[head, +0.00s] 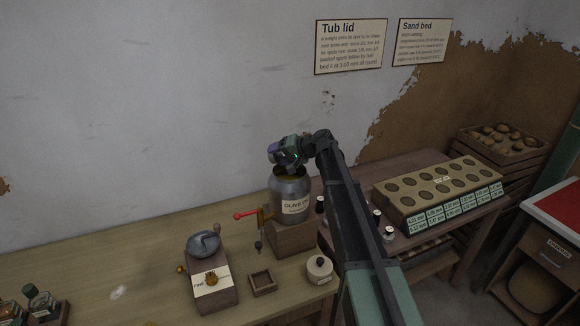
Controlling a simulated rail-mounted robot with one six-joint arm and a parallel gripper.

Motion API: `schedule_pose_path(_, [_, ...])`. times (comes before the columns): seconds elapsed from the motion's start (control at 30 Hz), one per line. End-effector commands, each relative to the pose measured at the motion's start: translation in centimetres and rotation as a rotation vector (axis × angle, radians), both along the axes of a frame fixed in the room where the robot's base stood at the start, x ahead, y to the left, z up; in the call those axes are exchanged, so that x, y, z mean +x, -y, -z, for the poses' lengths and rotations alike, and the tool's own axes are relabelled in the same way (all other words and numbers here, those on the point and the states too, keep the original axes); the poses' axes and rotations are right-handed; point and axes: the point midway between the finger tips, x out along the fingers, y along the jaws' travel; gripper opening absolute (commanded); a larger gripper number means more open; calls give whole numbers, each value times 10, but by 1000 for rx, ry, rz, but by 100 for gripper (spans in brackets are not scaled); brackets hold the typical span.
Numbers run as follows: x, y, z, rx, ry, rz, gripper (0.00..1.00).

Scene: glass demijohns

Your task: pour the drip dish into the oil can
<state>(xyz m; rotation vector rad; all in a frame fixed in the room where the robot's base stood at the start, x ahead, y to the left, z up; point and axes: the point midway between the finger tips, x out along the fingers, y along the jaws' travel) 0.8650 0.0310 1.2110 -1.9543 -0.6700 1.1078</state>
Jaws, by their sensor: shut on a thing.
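The oil can (290,188) is a grey metal can with a pale label reading "OLIVE" and a dark open top. It stands upright on a wooden block. A brass tap with a red lever (246,214) sticks out at its left. My gripper (284,162) is directly above the can's mouth, close to the rim. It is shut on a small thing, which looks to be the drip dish. The dish is mostly hidden by the fingers and too small to tell its tilt or contents.
A small square wooden tray (263,283) sits empty below the tap. A cream lidded pot (319,268) and a wooden stand with a grey rounded piece (205,243) are nearby. Small bottles (40,303) stand at far left. A holed rack (437,190) is on the right table.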

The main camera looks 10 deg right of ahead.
Motion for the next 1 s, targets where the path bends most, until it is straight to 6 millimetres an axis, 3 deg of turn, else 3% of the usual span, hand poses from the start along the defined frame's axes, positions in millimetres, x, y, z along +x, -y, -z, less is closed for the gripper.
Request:
schedule_pose_path(0.33, [7,-10,-24,-260,-162,-7,37])
schedule_pose_path(0.73, [45,-65,2,-772,-486,-19,37])
schedule_pose_path(0.8, [47,-69,15,-823,-520,-18,37])
schedule_pose_path(1.0, [50,-77,24,-908,-576,-20,37])
